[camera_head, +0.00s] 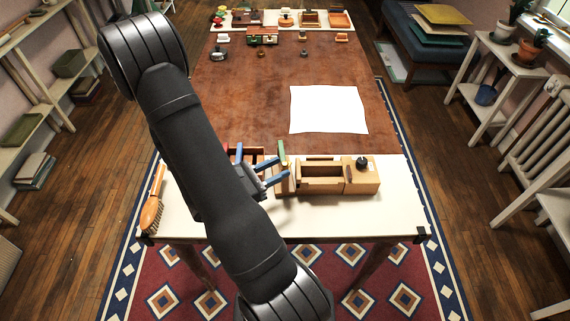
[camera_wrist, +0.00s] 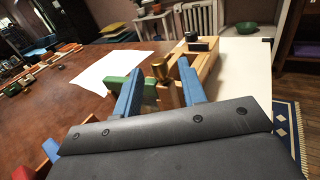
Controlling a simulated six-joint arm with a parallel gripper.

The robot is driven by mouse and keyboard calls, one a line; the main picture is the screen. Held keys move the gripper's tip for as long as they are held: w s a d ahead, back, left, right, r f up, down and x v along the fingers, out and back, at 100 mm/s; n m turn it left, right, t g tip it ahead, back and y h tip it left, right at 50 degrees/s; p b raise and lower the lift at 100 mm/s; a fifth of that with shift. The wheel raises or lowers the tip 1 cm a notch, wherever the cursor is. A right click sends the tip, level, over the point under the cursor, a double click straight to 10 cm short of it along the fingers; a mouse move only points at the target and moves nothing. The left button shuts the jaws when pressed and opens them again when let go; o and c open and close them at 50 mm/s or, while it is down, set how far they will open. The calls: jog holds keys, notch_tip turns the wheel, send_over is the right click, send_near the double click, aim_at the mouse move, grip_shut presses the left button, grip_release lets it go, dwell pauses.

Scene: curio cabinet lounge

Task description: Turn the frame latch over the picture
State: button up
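My gripper (camera_head: 276,170) has two blue fingers and reaches from the left toward a small upright wooden piece with a green edge (camera_head: 282,152) on the cream table end. In the wrist view my gripper (camera_wrist: 160,84) is open, its fingers well apart. A brass latch-like knob (camera_wrist: 160,69) shows between the fingers, just beyond them, near the green-edged piece (camera_wrist: 141,88). I cannot tell whether either finger touches it. The picture is not clearly visible, and my gripper and arm hide part of the frame.
A wooden box (camera_head: 323,184) with a dark knob (camera_head: 362,162) stands right of the upright piece. A wooden brush (camera_head: 152,208) lies at the left edge. A white sheet (camera_head: 328,109) lies behind on the brown tabletop. Front right of the table is clear.

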aim_at(285, 163)
jog(key=shift+x, duration=1.6)
grip_shut()
